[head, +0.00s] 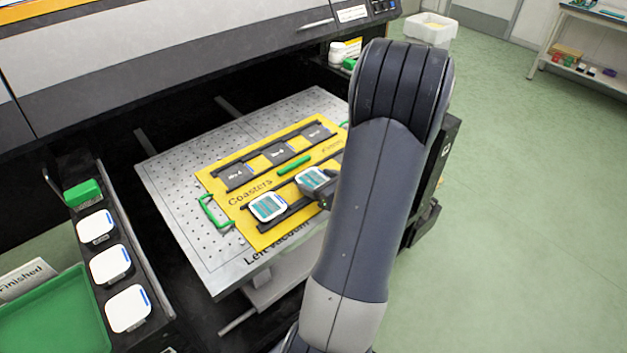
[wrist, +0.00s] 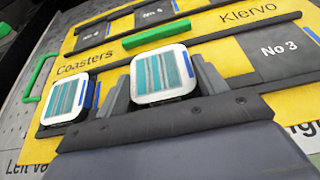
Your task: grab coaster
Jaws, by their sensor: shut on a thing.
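A white coaster with a teal striped print (wrist: 163,74) sits between the two grey fingers of my gripper (wrist: 165,88) in the wrist view. My gripper is shut on it, one finger at each side. In the head view this coaster (head: 314,180) is tilted a little over the yellow jig board (head: 222,186), partly hidden by my arm. A second printed coaster (head: 267,207) lies in the jig's front row to the left, and it also shows in the wrist view (wrist: 66,98).
Several blank white coasters (head: 110,264) stand in a rack on the left, with a green block (head: 83,193) behind them. A green tray (head: 55,318) beside a "Finished" sign (head: 26,279) is at the lower left. The printer body (head: 180,60) overhangs the perforated table (head: 165,172).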

